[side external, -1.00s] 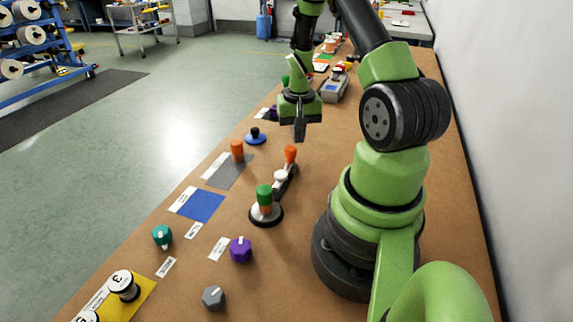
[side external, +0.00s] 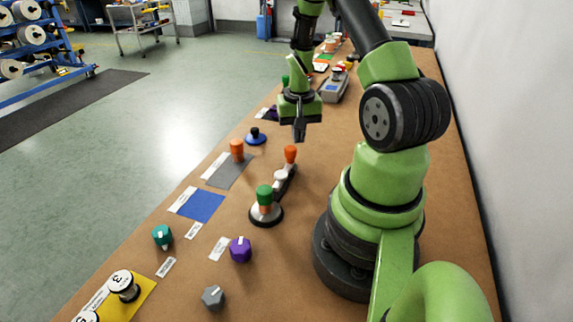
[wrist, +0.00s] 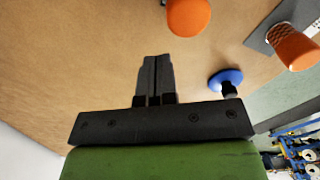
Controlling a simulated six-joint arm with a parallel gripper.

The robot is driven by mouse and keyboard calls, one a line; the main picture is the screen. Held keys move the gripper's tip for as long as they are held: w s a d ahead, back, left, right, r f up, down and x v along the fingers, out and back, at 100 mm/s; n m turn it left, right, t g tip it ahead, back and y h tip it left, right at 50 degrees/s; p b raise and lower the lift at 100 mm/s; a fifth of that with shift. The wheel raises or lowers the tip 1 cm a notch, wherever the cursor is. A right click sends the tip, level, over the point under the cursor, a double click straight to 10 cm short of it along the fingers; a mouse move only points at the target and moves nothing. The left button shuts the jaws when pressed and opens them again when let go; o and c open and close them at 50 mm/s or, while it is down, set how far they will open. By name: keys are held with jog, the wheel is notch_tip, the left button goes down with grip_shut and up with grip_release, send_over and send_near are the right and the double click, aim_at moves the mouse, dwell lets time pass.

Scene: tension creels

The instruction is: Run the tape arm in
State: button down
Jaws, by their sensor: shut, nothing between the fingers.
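A dark lever arm (side external: 286,179) lies on the bench with an upright orange knob (side external: 290,154) at its far end and a white piece at its middle. Its near end meets a round dark base with a light top (side external: 264,214), which carries a green knob (side external: 264,192). Which part is the tape arm is not labelled legibly. My gripper (side external: 299,136) is shut and empty, above the bench beyond the orange knob and apart from it. In the wrist view the shut fingers (wrist: 155,62) show below the orange knob (wrist: 188,15).
A blue disc with a black knob (side external: 255,138) and an orange peg on a grey mat (side external: 229,172) stand left of the lever. A blue mat (side external: 201,207), teal knob (side external: 163,236), purple knob (side external: 241,250) and grey knob (side external: 213,297) lie nearer. A wall runs along the right.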

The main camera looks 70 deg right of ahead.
aim_at(291, 147)
jog(key=shift+a, duration=0.1)
dwell(0.3)
jog(key=shift+a, duration=2.5)
jog(key=shift+d, duration=0.15)
jog(key=shift+d+r, duration=0.1)
jog(key=shift+d, duration=0.6)
notch_tip(291, 147, up, 7)
